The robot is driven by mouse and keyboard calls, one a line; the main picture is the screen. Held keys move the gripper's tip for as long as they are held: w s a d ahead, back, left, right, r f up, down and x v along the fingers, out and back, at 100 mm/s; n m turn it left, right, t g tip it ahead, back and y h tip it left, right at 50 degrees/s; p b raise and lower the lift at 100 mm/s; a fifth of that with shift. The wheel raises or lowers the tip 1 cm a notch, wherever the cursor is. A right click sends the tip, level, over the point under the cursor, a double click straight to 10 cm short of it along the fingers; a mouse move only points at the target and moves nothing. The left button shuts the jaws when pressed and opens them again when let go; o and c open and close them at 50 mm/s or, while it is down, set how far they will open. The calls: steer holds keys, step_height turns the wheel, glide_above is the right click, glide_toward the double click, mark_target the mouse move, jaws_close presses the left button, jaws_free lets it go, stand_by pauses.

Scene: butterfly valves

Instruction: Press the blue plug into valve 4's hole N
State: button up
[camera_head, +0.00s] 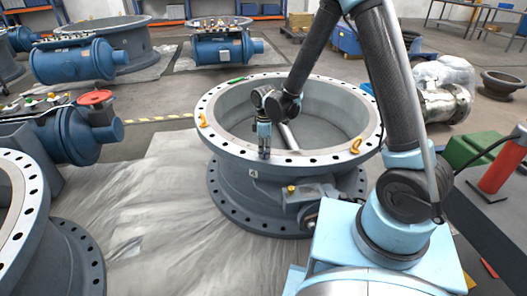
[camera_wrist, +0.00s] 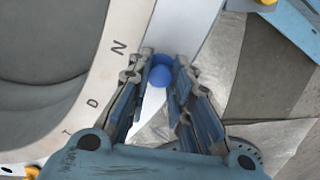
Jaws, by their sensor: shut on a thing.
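Valve 4 (camera_head: 232,142) is the large grey ring body in the middle of the head view, with a "4" on its side below a pale drilled flange. My gripper (camera_head: 264,153) points down at the near part of that flange. In the wrist view my gripper (camera_wrist: 161,62) is shut on the blue plug (camera_wrist: 161,76), which shows between the fingertips. The plug is over or at the outer part of the pale flange (camera_wrist: 125,22), beside the printed letter N (camera_wrist: 118,47). Hole N is not visible, and I cannot tell whether the plug touches it.
A green object (camera_head: 236,80) lies on the flange's far left. Another large flanged valve (camera_head: 22,215) stands at the left. Grey sheeting covers the floor between.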

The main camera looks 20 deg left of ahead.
steer(key=shift+f, duration=0.5)
steer(key=o, duration=1.3)
steer(key=shift+w, duration=0.1)
steer(key=shift+r, duration=3.05)
